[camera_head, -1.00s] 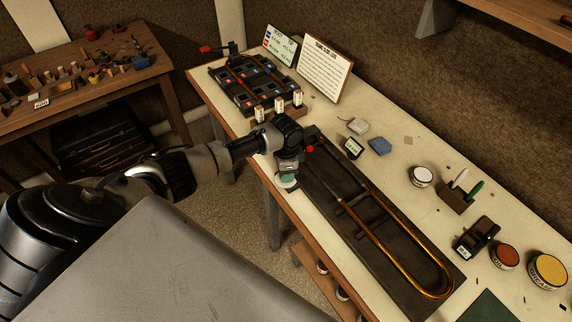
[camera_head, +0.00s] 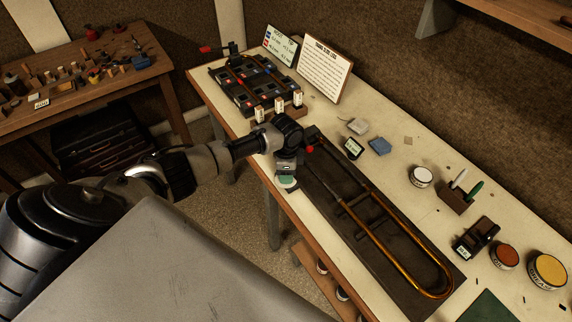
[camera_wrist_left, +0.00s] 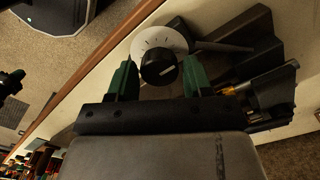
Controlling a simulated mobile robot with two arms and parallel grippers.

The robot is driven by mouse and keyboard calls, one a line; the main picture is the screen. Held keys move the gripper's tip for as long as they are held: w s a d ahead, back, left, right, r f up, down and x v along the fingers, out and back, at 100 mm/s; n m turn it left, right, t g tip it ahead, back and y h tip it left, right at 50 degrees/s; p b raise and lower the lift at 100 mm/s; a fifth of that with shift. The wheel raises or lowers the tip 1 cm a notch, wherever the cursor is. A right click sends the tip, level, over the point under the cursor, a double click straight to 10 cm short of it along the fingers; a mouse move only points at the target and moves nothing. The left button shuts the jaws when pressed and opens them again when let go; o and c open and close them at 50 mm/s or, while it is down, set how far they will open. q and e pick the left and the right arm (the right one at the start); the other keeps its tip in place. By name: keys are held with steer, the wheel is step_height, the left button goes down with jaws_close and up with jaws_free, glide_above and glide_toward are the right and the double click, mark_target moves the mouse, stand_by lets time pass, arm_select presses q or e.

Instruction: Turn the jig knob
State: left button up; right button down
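The jig knob (camera_wrist_left: 158,67) is black with a white pointer line. It sits on a white dial (camera_wrist_left: 160,36) with tick marks, seen in the left wrist view. My left gripper (camera_wrist_left: 160,76) has green fingertips spread on either side of the knob, with visible gaps to it. The knob is hidden there behind the gripper. A brass slide (camera_head: 388,239) lies along the plate. My right gripper is not in view.
A rack of dark blocks (camera_head: 240,97) and several small labelled blocks stand behind my left wrist. Two sign boards stand at the back.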

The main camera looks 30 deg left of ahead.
arm_select(q)
steer(key=shift+o, duration=1.1)
step_height(320, 180, up, 11)
steer(key=b, duration=0.2)
steer(key=shift+f, duration=0.15)
